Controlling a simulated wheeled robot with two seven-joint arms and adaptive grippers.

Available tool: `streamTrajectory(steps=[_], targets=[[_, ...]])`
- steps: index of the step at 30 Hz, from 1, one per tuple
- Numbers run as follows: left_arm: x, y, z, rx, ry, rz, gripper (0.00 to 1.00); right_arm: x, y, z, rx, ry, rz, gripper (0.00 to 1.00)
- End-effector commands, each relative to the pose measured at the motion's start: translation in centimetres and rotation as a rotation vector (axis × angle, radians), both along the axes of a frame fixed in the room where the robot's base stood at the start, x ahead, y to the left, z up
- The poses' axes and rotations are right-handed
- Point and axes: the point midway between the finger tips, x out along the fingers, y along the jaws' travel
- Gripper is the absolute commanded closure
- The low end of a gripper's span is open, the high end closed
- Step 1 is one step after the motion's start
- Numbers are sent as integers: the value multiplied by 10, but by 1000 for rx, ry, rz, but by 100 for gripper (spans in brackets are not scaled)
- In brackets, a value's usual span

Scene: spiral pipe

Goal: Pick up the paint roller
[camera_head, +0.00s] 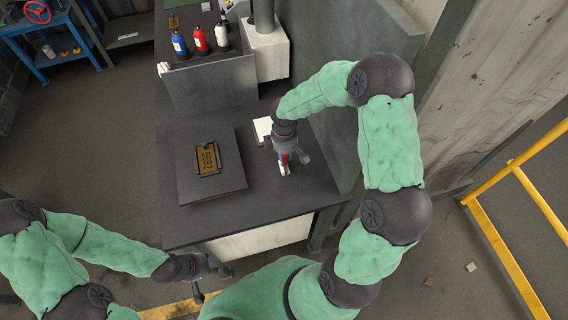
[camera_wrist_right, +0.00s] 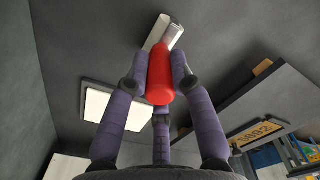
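The paint roller (camera_head: 284,168) shows in the head view as a small red and white piece under my right gripper (camera_head: 290,160), above the dark tabletop near its right front edge. In the right wrist view its red handle (camera_wrist_right: 160,78) lies between the fingers of my right gripper (camera_wrist_right: 159,85), which press against it from both sides. Most of the roller is hidden in the head view. My left gripper (camera_head: 212,280) is empty, with fingers apart, low in front of the table.
A grey wall (camera_head: 385,40) bounds the right side; a yellow rail (camera_head: 500,245) stands farther right.

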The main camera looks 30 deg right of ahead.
Motion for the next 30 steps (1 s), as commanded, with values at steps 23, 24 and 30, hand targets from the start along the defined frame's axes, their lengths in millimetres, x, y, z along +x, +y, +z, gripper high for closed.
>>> streamTrajectory(steps=[23, 24, 30], targets=[[0, 0, 7, 0, 0, 0, 60, 2, 6, 39, 0, -3, 3, 100], [0, 0, 8, 0, 0, 0, 60, 4, 12, 45, 0, -3, 5, 100], [0, 0, 15, 0, 0, 0, 60, 13, 47, 89, 0, -6, 6, 100]])
